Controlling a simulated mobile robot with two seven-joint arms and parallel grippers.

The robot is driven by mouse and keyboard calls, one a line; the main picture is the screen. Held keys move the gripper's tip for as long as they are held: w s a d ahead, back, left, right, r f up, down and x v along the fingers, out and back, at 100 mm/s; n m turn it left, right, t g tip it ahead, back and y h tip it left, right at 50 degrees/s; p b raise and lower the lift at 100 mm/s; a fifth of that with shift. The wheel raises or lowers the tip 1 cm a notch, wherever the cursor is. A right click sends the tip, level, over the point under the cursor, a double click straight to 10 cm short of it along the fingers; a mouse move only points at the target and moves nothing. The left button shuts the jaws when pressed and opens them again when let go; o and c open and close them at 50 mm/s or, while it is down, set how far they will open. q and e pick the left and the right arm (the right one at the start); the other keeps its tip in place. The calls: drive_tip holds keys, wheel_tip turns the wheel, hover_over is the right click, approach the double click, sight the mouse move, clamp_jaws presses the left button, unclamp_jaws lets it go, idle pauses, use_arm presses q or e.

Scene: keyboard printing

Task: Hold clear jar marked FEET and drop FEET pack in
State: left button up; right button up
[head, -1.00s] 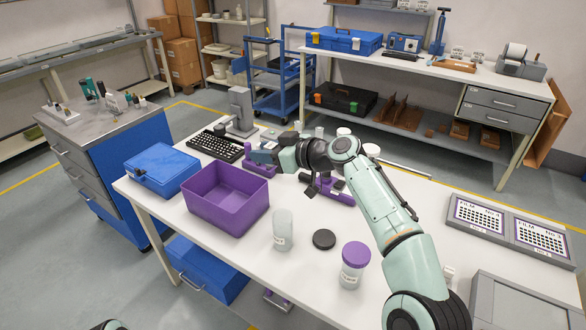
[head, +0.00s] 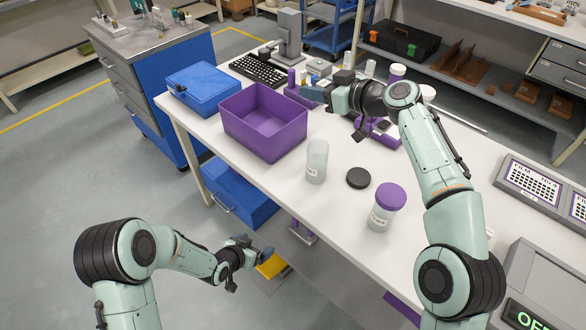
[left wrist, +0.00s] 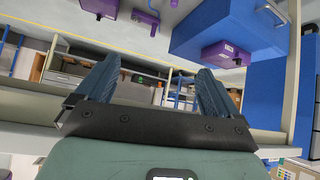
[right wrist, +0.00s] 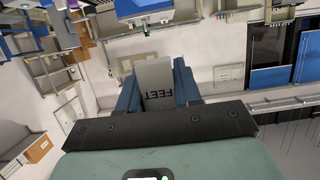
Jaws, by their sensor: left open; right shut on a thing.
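An open clear jar (head: 317,158) with a small label stands upright on the white table; the label is too small to read for sure. A black lid (head: 358,178) lies beside it. In the right wrist view my right gripper (right wrist: 158,88) is shut on a grey pack (right wrist: 155,78) printed FEET. My left gripper (head: 262,250) is open and empty, low in front of the table's front edge; its spread fingers show in the left wrist view (left wrist: 158,85).
A second jar (head: 384,213) with a purple lid stands to the right of the open one. A purple bin (head: 232,129) and a blue box (head: 203,103) are to the left. A keyboard (head: 260,70) lies behind. Blue drawers (head: 240,199) hang under the table.

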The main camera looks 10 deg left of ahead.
sight(317, 157)
use_arm(q)
drive_tip(key=w+r+m+t+h, duration=0.1)
drive_tip(key=w+r+m+t, duration=0.15)
drive_tip(key=w+r, duration=0.45)
drive_tip(key=w+r+m+t+h, duration=0.1)
drive_tip(key=w+r+m+t, duration=0.15)
drive_tip(key=r, duration=0.95)
drive_tip(key=d+r+n+g+h, duration=0.1)
drive_tip(key=d+r+n+g, duration=0.15)
drive_tip(key=d+r, duration=0.65)
drive_tip(key=shift+t, duration=0.25)
drive_tip(key=x, duration=0.4)
drive_tip(key=s+d+x, duration=0.1)
drive_tip(key=x, duration=0.3)
drive_tip(key=f+x, duration=0.1)
drive_tip(key=x, duration=0.3)
drive_tip(key=shift+w+d+f, duration=0.1)
drive_tip(key=shift+d, duration=0.4)
drive_tip(key=c, duration=1.1)
